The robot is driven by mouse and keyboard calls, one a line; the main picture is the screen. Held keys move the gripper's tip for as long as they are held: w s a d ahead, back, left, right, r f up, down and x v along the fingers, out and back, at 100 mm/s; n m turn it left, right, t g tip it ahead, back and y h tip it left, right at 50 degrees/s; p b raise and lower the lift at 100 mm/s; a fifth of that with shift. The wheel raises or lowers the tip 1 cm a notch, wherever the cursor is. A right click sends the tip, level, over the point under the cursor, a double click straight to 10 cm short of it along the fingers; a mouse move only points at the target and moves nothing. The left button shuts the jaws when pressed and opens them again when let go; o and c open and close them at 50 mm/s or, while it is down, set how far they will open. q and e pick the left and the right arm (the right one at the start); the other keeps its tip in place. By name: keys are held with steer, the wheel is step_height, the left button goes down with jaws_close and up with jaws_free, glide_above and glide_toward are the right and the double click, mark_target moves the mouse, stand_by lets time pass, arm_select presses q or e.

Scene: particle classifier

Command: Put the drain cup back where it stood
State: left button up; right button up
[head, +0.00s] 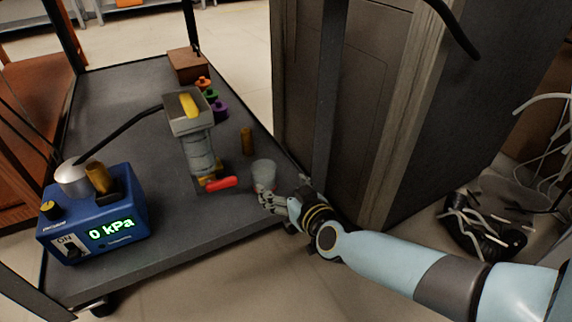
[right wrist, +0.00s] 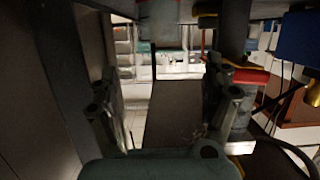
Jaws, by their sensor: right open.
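The drain cup (head: 264,173), a small translucent cup, stands upright on the dark cart top (head: 128,122) near its right edge in the head view. My right gripper (head: 276,201) is open, just in front of and slightly right of the cup. I cannot tell whether its fingers touch the cup. The right wrist view shows the two fingers (right wrist: 160,105) spread apart, with no object clearly held. The sieve column (head: 199,150) with a red handle (head: 221,183) stands left of the cup; the handle also shows in the right wrist view (right wrist: 251,76). My left gripper is not in view.
A blue pressure unit (head: 92,214) reading 0 kPa sits at the cart's left front. A brown cylinder (head: 247,141) stands behind the cup. Coloured knobbed pieces (head: 212,97) and a brown box (head: 187,65) are farther back. A large dark cabinet (head: 340,90) stands right of the cart.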

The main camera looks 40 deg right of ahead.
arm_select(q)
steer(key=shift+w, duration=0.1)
arm_select(e)
steer(key=s+a+r+n+g+y, duration=0.1)
steer(key=s+a+r, duration=0.1)
steer(key=s, duration=0.5)
steer(key=s+a+r+n+g+y, duration=0.1)
steer(key=s+a+r, duration=0.2)
steer(key=s, duration=0.5)
steer(key=s+a+r+n+g+y, duration=0.2)
steer(key=s+a, duration=0.1)
steer(key=s, duration=0.4)
steer(key=shift+s+a+r, duration=0.2)
steer(key=shift+s+r, duration=0.1)
steer(key=shift+s, duration=0.05)
arm_select(q)
steer(key=shift+p, duration=0.35)
